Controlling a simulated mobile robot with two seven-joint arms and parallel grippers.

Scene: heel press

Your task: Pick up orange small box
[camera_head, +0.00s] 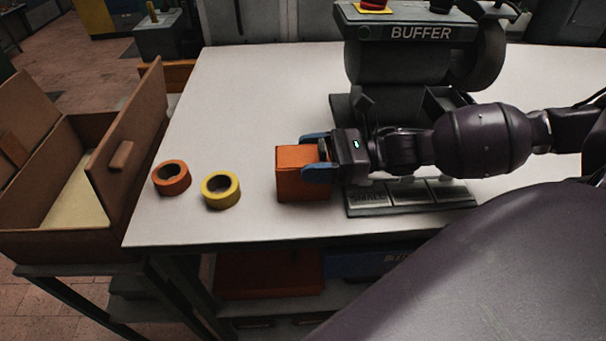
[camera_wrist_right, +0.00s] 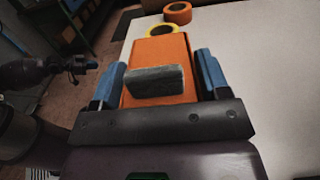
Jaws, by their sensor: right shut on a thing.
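The orange small box (camera_head: 296,178) is at the front middle of the white table, left of the labelled plate. My right gripper (camera_head: 318,160) comes in from the right with its blue fingers on either side of the box, shut on it. In the right wrist view the orange box (camera_wrist_right: 158,52) lies between the two blue fingers (camera_wrist_right: 160,78). A dark grey block covers part of it there. I cannot tell whether the box touches the table. A dark arm, probably my left one, shows at the left of the wrist view; its jaws are too small to read.
Orange tape (camera_head: 172,178) and yellow tape (camera_head: 221,190) rolls lie left of the box. An open brown carton (camera_head: 90,150) stands beyond the table's left edge. The BUFFER machine (camera_head: 410,50) stands behind my right arm, a plate (camera_head: 368,199) marked SMALL below it. The table's back left is clear.

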